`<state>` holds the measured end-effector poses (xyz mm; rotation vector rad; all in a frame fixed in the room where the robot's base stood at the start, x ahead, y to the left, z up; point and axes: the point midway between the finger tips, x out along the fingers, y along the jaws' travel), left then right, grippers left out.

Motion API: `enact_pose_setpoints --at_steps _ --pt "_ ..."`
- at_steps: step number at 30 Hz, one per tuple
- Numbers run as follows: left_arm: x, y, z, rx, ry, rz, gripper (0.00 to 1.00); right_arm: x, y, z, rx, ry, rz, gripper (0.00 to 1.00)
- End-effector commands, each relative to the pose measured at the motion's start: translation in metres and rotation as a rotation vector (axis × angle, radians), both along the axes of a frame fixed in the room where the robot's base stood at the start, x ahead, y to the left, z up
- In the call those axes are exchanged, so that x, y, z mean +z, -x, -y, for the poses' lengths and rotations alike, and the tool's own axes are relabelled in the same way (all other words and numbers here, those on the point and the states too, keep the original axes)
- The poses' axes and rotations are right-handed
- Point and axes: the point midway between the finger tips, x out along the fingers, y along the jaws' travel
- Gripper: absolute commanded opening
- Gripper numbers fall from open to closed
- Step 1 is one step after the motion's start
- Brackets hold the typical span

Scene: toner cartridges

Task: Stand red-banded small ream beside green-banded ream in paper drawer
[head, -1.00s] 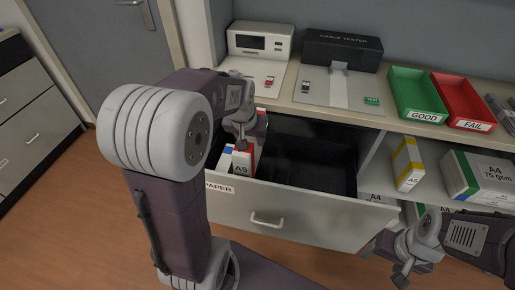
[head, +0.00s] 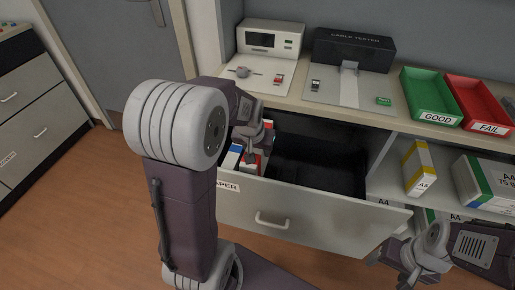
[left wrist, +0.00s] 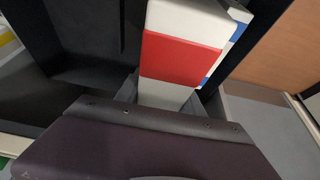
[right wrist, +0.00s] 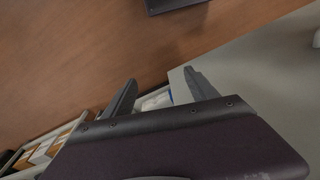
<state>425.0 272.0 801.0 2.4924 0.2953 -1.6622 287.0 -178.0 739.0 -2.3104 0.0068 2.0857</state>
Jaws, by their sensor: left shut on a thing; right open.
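My left gripper (head: 252,142) is shut on the red-banded small ream (head: 251,163), holding it upright at the left end of the open paper drawer (head: 310,215). In the left wrist view the ream's red band (left wrist: 182,60) fills the space just beyond the fingers (left wrist: 165,98). A blue-banded ream (head: 232,158) stands close beside it on the left; its blue edge also shows in the left wrist view (left wrist: 222,62). Whether the held ream touches the drawer floor is hidden. No green-banded ream is visible inside the drawer. My right gripper (right wrist: 162,92) is open and empty, low at the right.
The dark drawer interior to the right of the reams looks empty. A yellow-banded A5 ream (head: 418,167) and a green-striped A4 ream (head: 490,185) stand on the right shelf. The countertop above holds a cable tester (head: 352,50), a green tray (head: 428,95) and a red tray (head: 478,103).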

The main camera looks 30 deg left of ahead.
Motion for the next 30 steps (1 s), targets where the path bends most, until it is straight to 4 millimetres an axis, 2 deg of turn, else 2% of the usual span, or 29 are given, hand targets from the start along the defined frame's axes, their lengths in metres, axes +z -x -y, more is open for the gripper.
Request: enact_pose_setpoints --at_steps 11,12,14,25,30 --pt "-0.006 -0.001 0.000 0.000 -0.001 0.006 0.00 -0.004 0.000 0.000 0.000 0.000 0.000 0.67" --pt "-0.008 0.000 0.000 0.000 0.000 0.000 0.54 -0.005 0.000 0.000 0.000 0.000 0.000 0.67" --pt "-0.008 0.000 0.000 0.000 0.000 0.000 0.67 -0.005 0.000 0.000 0.000 0.000 0.000 0.67" --pt "-0.007 0.000 0.000 0.000 0.000 0.000 0.67 -0.004 0.000 0.000 0.000 0.000 0.000 0.67" --pt "0.018 0.003 0.001 0.000 -0.001 0.003 0.67 0.010 0.000 0.000 0.000 0.000 0.000 0.67"
